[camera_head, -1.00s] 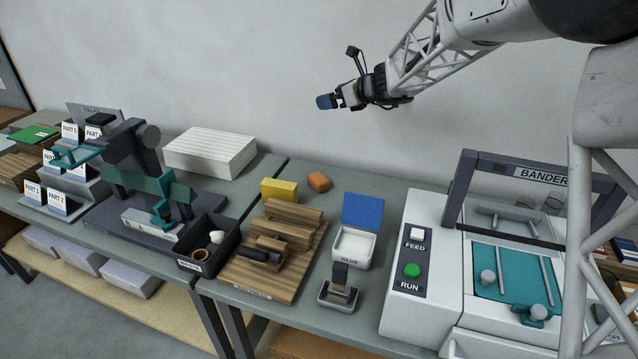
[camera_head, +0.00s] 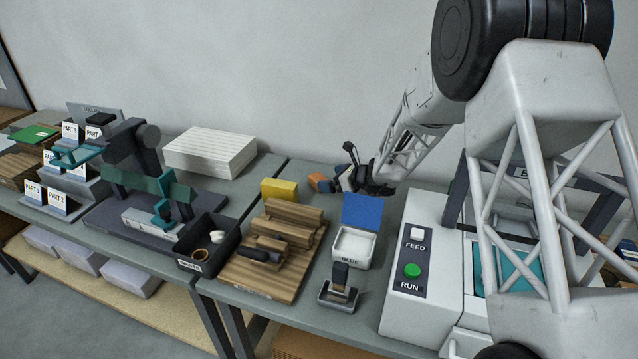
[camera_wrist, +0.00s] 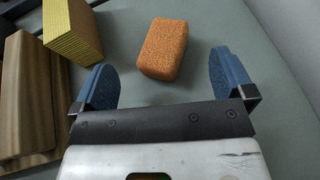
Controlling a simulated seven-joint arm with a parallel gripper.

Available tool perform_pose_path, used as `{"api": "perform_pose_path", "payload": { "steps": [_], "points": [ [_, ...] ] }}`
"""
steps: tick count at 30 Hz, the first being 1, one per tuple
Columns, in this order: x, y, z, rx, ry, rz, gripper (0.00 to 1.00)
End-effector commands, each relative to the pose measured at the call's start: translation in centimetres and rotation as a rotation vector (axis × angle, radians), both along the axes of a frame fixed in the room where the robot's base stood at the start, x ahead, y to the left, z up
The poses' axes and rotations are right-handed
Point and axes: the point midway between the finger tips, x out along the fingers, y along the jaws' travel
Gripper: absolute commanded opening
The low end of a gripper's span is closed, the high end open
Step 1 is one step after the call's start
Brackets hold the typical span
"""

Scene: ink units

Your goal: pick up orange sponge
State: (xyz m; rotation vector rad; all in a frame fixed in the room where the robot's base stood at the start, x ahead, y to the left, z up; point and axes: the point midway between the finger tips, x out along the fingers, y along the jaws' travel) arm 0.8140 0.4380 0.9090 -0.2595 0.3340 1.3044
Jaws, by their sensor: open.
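The orange sponge (camera_wrist: 163,49) lies on the grey table just ahead of my gripper in the wrist view. It also shows in the head view (camera_head: 319,182), beside the fingertips. My gripper (camera_wrist: 158,82) is open, with its two blue fingers apart and nothing between them. The sponge sits beyond the fingertips, roughly in line with the gap. In the head view my gripper (camera_head: 341,181) is low over the back of the table, right of the sponge. I cannot tell whether a finger touches it.
A yellow block (camera_wrist: 72,30) stands left of the sponge, near wooden pieces (camera_wrist: 28,95). The open glue box (camera_head: 354,247) with a blue lid stands in front of my gripper. The machine with FEED and RUN buttons (camera_head: 412,270) is at right. Bare table surrounds the sponge.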

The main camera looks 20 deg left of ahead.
Motion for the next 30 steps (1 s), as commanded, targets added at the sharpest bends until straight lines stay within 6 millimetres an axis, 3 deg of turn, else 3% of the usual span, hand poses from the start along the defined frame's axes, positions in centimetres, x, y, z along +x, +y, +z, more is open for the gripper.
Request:
{"api": "perform_pose_path", "payload": {
  "steps": [4, 17, 30],
  "points": [
    [0.0, 0.0, -0.8, 0.000, -0.001, 0.000, 1.00],
    [0.1, 0.2, -1.0, 0.000, -0.001, 0.001, 1.00],
    [0.8, 3.3, -2.3, 0.000, 0.001, 0.002, 1.00]
  ]
}}
